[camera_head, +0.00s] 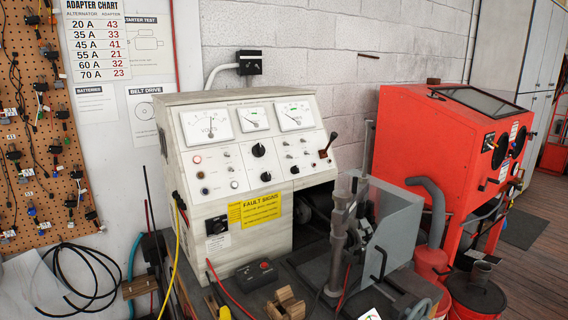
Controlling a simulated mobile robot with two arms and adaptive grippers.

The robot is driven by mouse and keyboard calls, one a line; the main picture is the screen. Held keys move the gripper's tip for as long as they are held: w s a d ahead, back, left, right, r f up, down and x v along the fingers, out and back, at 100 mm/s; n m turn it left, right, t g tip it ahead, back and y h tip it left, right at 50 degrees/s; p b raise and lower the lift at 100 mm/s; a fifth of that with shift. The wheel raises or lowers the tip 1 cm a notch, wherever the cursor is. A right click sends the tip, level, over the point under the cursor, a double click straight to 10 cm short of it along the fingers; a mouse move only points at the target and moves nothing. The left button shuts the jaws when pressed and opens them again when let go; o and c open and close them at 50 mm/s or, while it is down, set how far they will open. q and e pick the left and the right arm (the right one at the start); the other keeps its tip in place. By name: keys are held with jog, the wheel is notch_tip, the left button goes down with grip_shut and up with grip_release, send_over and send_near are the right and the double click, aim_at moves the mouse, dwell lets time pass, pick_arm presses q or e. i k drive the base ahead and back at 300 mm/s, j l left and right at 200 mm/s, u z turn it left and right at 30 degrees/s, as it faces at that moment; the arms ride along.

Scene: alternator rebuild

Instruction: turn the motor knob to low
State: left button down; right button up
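A grey-white test bench (180,98) stands against the wall with three dial meters on its sloped panel. A black rotary knob (258,150) is in the middle of the panel. Another black knob or switch (217,227) is on a dark plate low on the bench's front, left of the yellow fault signs label (262,209). I cannot read which of them is the motor knob, nor its setting. A lever with a dark handle (329,146) is at the panel's right. Neither of my grippers is in view.
A metal clamp stand (338,238) and a grey guard plate (392,218) stand right of the bench front. A small black box (257,275) and a wooden block (285,304) lie before it. A red cabinet (425,130) is at right. Cables hang at left.

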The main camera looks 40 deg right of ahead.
aim_at(265, 176)
jog(key=z, duration=1.3)
jog(key=k+l, duration=0.05)
